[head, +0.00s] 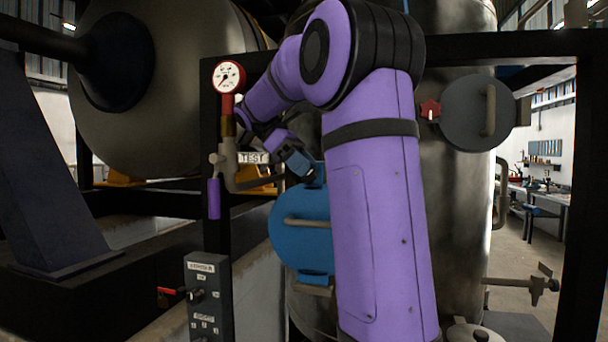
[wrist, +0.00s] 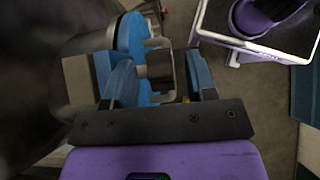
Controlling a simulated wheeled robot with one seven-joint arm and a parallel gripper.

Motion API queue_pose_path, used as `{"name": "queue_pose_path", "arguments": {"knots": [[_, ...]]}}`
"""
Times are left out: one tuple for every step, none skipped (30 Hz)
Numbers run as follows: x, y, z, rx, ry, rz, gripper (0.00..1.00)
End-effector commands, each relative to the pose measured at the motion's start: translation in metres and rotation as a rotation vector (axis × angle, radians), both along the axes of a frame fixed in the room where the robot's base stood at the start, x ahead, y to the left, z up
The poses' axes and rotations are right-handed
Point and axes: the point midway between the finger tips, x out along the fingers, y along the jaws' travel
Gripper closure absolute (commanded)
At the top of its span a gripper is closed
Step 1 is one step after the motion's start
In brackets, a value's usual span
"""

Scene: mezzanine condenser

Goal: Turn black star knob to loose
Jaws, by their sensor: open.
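A dark, blocky piece (wrist: 157,66), which looks like the black star knob, shows between my fingers in the wrist view. Its star shape cannot be made out. It is at the edge of a blue round hatch (wrist: 130,35), which shows in the head view (head: 290,240) with a bar handle. My gripper (wrist: 160,76) is open, with one blue finger on each side of the dark piece. Contact cannot be told. In the head view my gripper (head: 297,163) is at the hatch's top, and the knob is not clearly seen there.
A pressure gauge (head: 229,77) on a pipe with a purple-handled valve (head: 214,198) stands left of my arm. A red star knob (head: 430,109) sits beside a grey hatch (head: 476,112) at right. A control box (head: 208,297) stands low at left. Black frame posts flank the area.

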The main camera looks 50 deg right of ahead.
Motion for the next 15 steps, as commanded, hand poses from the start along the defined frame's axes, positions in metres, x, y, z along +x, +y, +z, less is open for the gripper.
{"name": "queue_pose_path", "arguments": {"knots": [[0.000, 0.000, 0.007, -0.001, -0.003, 0.001, 0.49], [0.000, 0.000, 0.011, -0.001, -0.001, 0.000, 0.49], [-0.002, 0.001, 0.015, -0.002, -0.002, 0.001, 0.49], [-0.006, 0.004, 0.015, -0.001, -0.001, 0.001, 0.49], [-0.010, 0.006, 0.015, -0.001, 0.000, 0.001, 0.49], [-0.014, 0.009, 0.015, -0.001, -0.001, 0.001, 0.49], [-0.017, 0.010, 0.016, 0.000, 0.000, 0.001, 0.49], [-0.020, 0.012, 0.016, 0.000, 0.000, 0.001, 0.49], [-0.025, 0.015, 0.016, -0.001, 0.000, 0.001, 0.49], [-0.029, 0.017, 0.017, 0.001, 0.000, 0.001, 0.49], [-0.032, 0.019, 0.017, 0.000, 0.001, 0.001, 0.49], [-0.038, 0.023, 0.018, 0.001, 0.000, -0.001, 0.44], [-0.042, 0.025, 0.018, 0.001, 0.000, -0.001, 0.38], [-0.046, 0.027, 0.018, 0.001, 0.001, -0.001, 0.31], [-0.051, 0.030, 0.019, 0.002, 0.001, -0.002, 0.21]]}}
